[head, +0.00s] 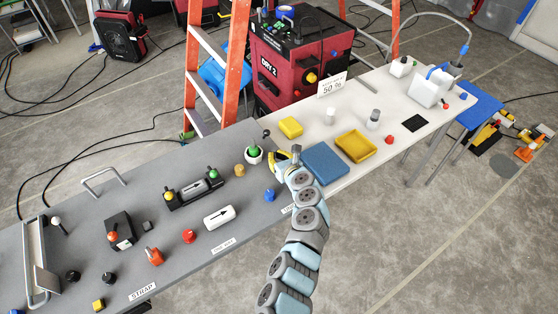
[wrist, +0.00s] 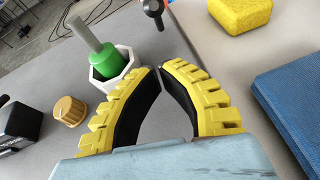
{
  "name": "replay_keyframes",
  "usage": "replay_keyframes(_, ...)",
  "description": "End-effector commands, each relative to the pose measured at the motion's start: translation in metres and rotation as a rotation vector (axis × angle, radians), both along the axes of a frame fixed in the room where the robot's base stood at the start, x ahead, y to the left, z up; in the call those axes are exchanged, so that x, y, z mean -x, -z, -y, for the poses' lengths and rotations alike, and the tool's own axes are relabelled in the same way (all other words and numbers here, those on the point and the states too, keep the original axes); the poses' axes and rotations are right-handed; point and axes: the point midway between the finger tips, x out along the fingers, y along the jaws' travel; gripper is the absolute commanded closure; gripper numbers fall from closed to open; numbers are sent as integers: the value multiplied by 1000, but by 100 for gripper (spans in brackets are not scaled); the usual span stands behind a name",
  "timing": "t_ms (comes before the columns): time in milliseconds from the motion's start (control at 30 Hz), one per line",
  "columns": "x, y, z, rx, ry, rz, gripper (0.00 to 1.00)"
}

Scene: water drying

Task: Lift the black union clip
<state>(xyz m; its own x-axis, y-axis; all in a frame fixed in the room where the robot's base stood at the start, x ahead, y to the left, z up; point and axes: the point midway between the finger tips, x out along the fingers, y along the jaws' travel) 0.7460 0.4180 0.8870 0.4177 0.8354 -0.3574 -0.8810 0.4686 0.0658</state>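My gripper (head: 286,151) is over the table near the seam between its grey and white parts. In the wrist view its two yellow ridged fingers (wrist: 160,70) bow together and nearly meet at the tips, with nothing held between them. A small black piece with a rounded head and a stem (wrist: 153,9) lies just beyond the fingertips; it also shows in the head view (head: 266,133). It may be the black union clip, but I cannot tell for sure. It is apart from the fingers.
A white hexagonal cup (wrist: 112,70) with a green piece (wrist: 105,62) stands just left of the fingers. A tan knob (wrist: 69,110) is farther left. A blue pad (head: 325,163) and yellow sponge (head: 291,127) lie right. Black knobs (head: 73,277) stand at the grey table's far left.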

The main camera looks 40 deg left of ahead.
Motion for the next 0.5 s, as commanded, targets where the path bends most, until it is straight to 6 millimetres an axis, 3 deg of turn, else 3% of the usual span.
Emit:
replay_keyframes(367,-11,15,-26,3,-4,-4,100)
replay_keyframes(500,-19,6,-35,2,-1,2,100)
